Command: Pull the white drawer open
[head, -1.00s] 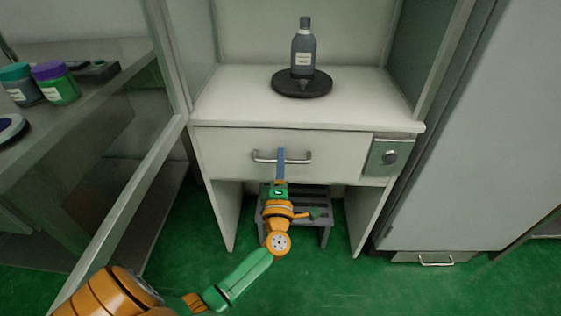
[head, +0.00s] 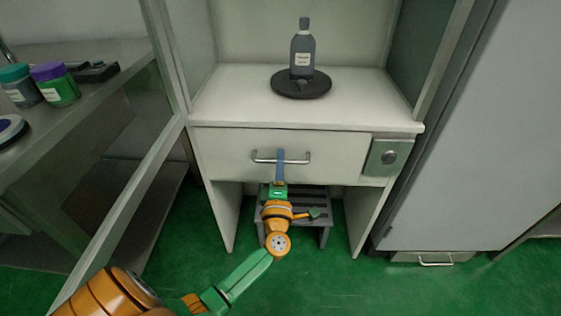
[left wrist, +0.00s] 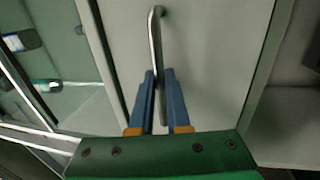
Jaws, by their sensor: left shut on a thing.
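The white drawer (head: 222,155) sits under the white worktop, and its front looks flush with the cabinet. Its metal bar handle (head: 300,157) runs level across the drawer front. My left gripper (head: 281,156) is at the middle of the handle, with its blue fingers pointing at the drawer. In the left wrist view the handle (left wrist: 154,40) passes between the two blue fingers (left wrist: 160,85), which are shut on it. The drawer front (left wrist: 205,60) fills the middle of that view. My right gripper is not in view.
A dark bottle (head: 303,55) stands on a black round turntable (head: 300,88) on the worktop. A grey step stool (head: 322,205) is below the drawer. A glass-sided shelf (head: 120,90) with jars is at the left, a grey cabinet (head: 475,150) at the right.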

